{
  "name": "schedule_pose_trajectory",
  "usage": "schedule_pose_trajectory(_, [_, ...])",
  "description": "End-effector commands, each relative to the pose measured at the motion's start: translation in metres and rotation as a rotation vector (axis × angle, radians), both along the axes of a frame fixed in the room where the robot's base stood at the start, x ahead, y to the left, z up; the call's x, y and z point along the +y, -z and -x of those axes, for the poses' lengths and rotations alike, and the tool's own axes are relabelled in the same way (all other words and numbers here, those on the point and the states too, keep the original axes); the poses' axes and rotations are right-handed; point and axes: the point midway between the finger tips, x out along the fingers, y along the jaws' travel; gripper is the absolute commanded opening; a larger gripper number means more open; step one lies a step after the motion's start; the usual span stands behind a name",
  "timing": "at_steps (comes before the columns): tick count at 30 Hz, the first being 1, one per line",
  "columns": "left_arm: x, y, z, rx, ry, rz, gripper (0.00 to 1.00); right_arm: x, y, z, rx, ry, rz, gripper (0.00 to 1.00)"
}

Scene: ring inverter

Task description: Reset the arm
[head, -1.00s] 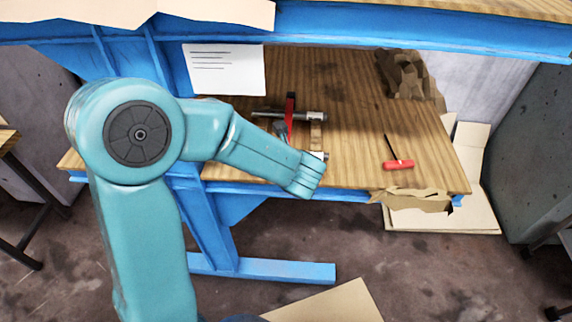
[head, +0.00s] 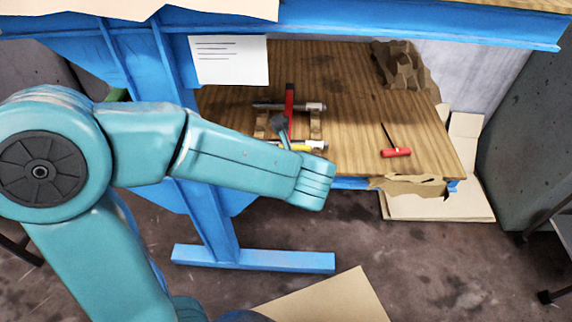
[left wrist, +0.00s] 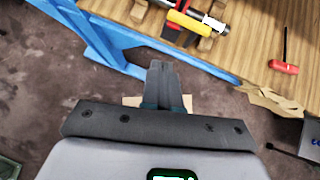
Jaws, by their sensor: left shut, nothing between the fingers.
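My left arm (head: 240,155) comes in from the left in the head view. My right gripper is in neither view.
A red and steel tool (head: 290,100) and a yellow-handled tool (head: 292,146) lie by wooden blocks on the bench. A red-handled screwdriver (head: 397,153) lies to their right. A blue frame (head: 205,215) supports the bench. Cardboard (head: 330,300) lies on open floor.

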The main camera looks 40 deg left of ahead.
Motion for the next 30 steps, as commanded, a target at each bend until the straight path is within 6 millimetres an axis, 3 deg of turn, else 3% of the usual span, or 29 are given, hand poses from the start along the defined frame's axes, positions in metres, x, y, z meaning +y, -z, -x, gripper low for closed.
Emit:
schedule_pose_trajectory(9, [-0.005, -0.008, 0.008, 0.001, -0.001, 0.000, 0.00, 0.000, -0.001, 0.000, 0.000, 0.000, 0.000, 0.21])
schedule_pose_trajectory(13, [-0.011, 0.010, 0.012, 0.028, -0.026, 0.057, 0.00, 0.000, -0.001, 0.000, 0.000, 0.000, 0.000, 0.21])
schedule_pose_trajectory(17, [-0.041, 0.076, 0.031, 0.131, -0.171, 0.297, 0.00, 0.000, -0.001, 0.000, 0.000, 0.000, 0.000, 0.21])
schedule_pose_trajectory(20, [-0.081, 0.144, 0.061, 0.233, -0.452, 0.581, 0.00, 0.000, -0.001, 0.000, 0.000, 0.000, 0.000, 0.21])
schedule_pose_trajectory(21, [-0.100, 0.169, 0.074, 0.266, -0.614, 0.700, 0.00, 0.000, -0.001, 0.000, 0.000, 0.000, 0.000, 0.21])
schedule_pose_trajectory(25, [-0.156, 0.238, 0.107, 0.282, -1.319, 1.013, 0.00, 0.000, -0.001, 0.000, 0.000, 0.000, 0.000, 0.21])
schedule_pose_trajectory(27, [-0.169, 0.265, 0.114, 0.214, -1.684, 1.087, 0.00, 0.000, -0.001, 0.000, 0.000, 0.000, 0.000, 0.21])
schedule_pose_trajectory(30, [-0.172, 0.295, 0.120, 0.074, -2.083, 1.107, 0.00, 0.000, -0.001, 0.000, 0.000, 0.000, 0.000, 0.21])
